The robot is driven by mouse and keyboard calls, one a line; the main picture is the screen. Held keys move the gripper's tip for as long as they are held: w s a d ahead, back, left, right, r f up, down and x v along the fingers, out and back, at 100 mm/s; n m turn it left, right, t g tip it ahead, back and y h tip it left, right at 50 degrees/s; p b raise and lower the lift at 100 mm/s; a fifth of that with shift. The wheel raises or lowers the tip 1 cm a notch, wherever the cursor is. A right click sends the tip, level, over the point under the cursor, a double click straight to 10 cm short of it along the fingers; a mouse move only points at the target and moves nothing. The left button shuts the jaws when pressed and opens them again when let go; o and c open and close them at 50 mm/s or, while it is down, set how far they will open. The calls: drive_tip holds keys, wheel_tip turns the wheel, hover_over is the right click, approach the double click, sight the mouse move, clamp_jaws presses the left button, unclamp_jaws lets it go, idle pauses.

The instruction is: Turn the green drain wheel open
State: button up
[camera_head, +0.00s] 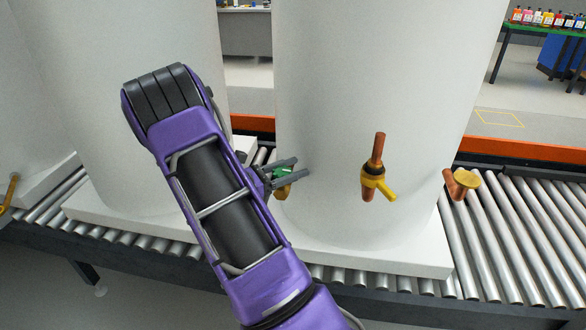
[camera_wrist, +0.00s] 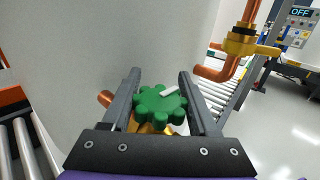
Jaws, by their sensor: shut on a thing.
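The green drain wheel (camera_wrist: 158,104) is a lobed knob with a white mark near its upper right edge in the wrist view. It sits on a brass valve body (camera_wrist: 148,128) with a copper pipe stub (camera_wrist: 106,98), low on the side of a white tank (camera_head: 370,70). My gripper (camera_wrist: 160,74) is shut on the wheel, with one dark finger on each side of it. In the head view the wheel (camera_head: 282,172) shows small and partly hidden between the fingers of my gripper (camera_head: 303,167).
A copper pipe with a yellow-handled valve (camera_head: 374,175) stands on the tank front, right of my gripper. Another copper fitting with a yellow part (camera_head: 461,182) is farther right. The tank's white base (camera_head: 400,258) rests on a roller conveyor (camera_head: 515,235). Another white tank (camera_head: 150,45) stands left.

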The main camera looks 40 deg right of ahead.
drive_tip(key=shift+w+n+t, duration=0.15)
drive_tip(key=shift+n+t, duration=0.55)
drive_tip(key=shift+t, duration=0.2)
drive_tip(key=o, duration=1.4)
drive_tip(key=shift+c, duration=0.2)
drive_tip(key=w+a+p, duration=0.1)
drive_tip(key=a, duration=1.6)
drive_tip(key=shift+a, duration=0.25)
